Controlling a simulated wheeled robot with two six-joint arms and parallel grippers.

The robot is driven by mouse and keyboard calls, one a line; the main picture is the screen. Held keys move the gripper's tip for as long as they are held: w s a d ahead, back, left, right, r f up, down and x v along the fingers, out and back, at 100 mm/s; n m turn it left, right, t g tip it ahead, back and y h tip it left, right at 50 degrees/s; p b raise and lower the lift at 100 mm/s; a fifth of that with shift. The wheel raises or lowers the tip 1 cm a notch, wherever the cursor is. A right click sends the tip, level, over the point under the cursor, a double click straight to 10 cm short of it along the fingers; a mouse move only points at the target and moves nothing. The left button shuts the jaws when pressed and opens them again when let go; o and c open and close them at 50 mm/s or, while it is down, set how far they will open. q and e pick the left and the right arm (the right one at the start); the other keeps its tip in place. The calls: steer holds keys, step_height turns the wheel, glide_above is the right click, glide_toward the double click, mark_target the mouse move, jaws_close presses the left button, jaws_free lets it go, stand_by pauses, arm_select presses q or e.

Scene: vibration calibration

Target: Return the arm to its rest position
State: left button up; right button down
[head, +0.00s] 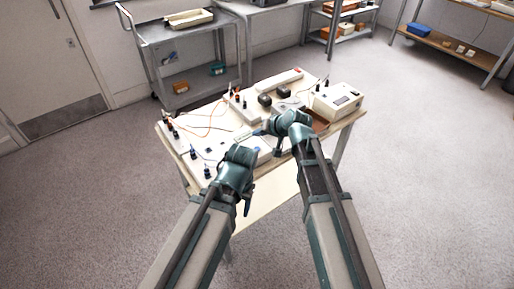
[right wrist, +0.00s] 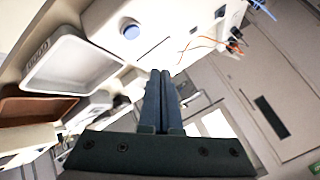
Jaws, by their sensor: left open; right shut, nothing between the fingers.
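My right arm reaches over the worktable (head: 346,124) in the head view, with its gripper (head: 260,132) pointing left above the tabletop. In the right wrist view the right gripper (right wrist: 160,76) has its two dark fingers together with nothing between them. My left gripper (head: 247,208) is lower, near the table's front edge; it is open, though its fingers are small and partly hidden by the wrist. Neither gripper visibly holds anything.
The table carries a white instrument (head: 338,100), dark blocks (head: 265,99), terminal boards and orange wires (head: 212,122). A cart (head: 190,88) stands behind; floor beside the table is clear.

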stand_by(0.4)
steer(key=s+d+n+g+h+p, duration=0.2)
steer(key=s+g+h+p, duration=0.1)
steer(key=s, duration=1)
steer(key=s+d+n+g+h+p, duration=0.2)
steer(key=s+d+g+h+p, duration=0.1)
steer(key=s, duration=0.9)
steer(key=shift+s+d+f+g+h, duration=0.25)
steer(key=shift+s+g+h, duration=0.15)
steer(key=shift+g+h, duration=0.3)
steer(key=shift+a, duration=0.1)
